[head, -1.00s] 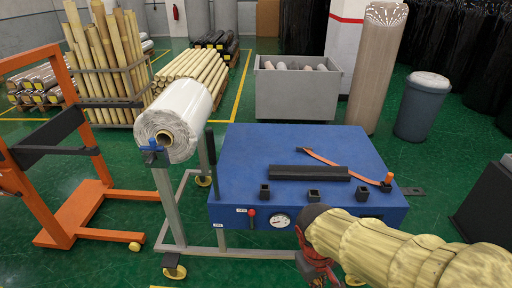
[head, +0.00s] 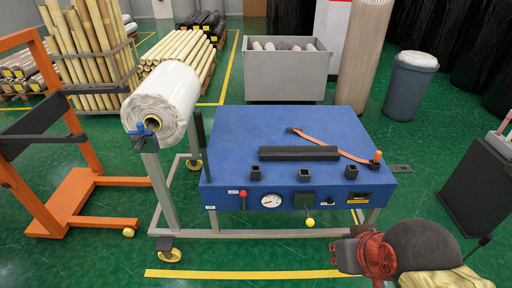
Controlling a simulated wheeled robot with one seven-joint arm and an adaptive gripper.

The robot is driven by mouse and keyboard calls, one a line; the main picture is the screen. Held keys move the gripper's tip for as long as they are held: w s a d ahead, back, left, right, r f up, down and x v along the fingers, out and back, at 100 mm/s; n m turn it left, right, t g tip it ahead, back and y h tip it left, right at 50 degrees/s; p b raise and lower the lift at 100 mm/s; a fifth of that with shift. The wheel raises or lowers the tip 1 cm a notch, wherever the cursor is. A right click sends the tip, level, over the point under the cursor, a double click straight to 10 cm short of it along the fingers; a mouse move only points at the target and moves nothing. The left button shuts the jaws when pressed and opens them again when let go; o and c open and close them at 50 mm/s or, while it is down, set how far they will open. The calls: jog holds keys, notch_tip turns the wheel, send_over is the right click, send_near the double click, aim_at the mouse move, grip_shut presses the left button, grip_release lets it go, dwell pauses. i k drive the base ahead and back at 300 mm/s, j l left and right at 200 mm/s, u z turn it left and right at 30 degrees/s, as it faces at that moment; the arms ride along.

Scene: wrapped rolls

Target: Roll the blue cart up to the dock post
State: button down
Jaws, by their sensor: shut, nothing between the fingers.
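The large blue thing in view is a flat-topped blue unit (head: 285,135) at the middle, which I take for the cart. Its front has a red-knobbed lever, a round gauge (head: 271,201) and a yellow knob (head: 310,222). A black bar (head: 299,153) and an orange strap (head: 335,147) lie on its top. A grey frame shows below, with its right part hidden by my arm. I cannot tell which thing is the dock post. My gripper (head: 346,257), red and black, is low at the right, in front of the unit, shut and empty; no contact with the unit shows.
A white roll (head: 170,95) sits on a grey wheeled stand at left of the unit. An orange frame (head: 85,190) stands further left. A grey bin (head: 285,75) and a lidded barrel (head: 408,88) are behind. A black box (head: 485,180) stands right. Green floor is clear in front.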

aim_at(257, 149)
jog(key=i+j, duration=0.1)
jog(key=i, duration=0.55)
jog(key=i+j, duration=0.1)
jog(key=i, duration=0.6)
jog(key=j+u, duration=0.05)
